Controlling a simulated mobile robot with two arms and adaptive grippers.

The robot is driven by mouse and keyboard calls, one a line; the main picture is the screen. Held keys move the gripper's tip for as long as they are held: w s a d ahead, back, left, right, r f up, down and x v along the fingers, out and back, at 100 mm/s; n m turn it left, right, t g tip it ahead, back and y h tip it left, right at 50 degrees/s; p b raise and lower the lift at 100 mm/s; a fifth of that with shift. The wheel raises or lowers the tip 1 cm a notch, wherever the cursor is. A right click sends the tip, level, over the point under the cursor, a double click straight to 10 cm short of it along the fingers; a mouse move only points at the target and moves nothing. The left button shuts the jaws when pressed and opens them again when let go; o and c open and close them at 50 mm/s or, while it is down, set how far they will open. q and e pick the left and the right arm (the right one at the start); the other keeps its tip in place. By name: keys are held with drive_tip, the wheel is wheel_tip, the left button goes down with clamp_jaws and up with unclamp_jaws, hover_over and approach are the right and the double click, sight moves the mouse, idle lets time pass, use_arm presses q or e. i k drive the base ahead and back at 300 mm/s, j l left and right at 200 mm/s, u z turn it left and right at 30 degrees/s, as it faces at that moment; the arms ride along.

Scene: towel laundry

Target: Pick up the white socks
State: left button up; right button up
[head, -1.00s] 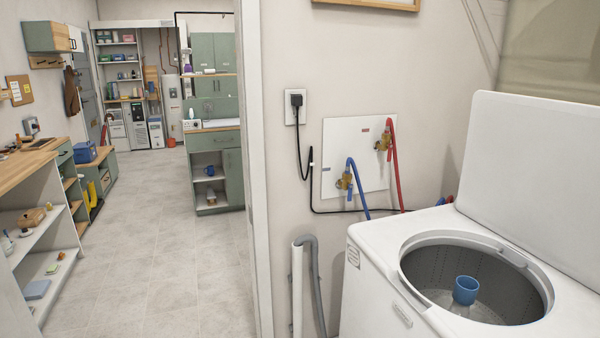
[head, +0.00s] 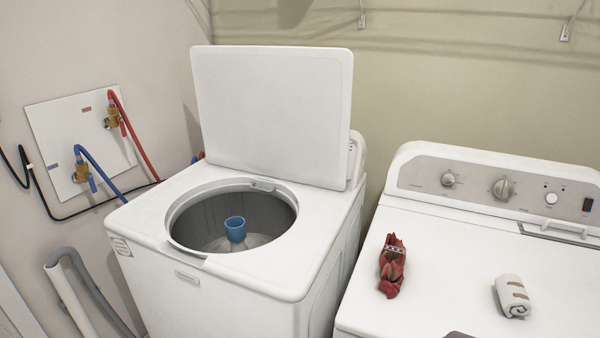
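A small white rolled bundle (head: 513,296) with brown stripes lies on top of the white machine at the right. It looks like the white socks, folded together. A red bundle of cloth (head: 392,268) with a pale patterned band lies to its left on the same top. Neither of my grippers shows in the head view.
The right machine (head: 445,242) has a rear panel with knobs. Left of it stands a top-loading washer (head: 225,273) with its lid (head: 272,115) raised and its drum open. A dark edge at the bottom of the view is cut off and unclear. Hoses hang on the left wall.

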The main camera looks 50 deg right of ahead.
sight(514, 299)
drive_tip(key=z, duration=2.9)
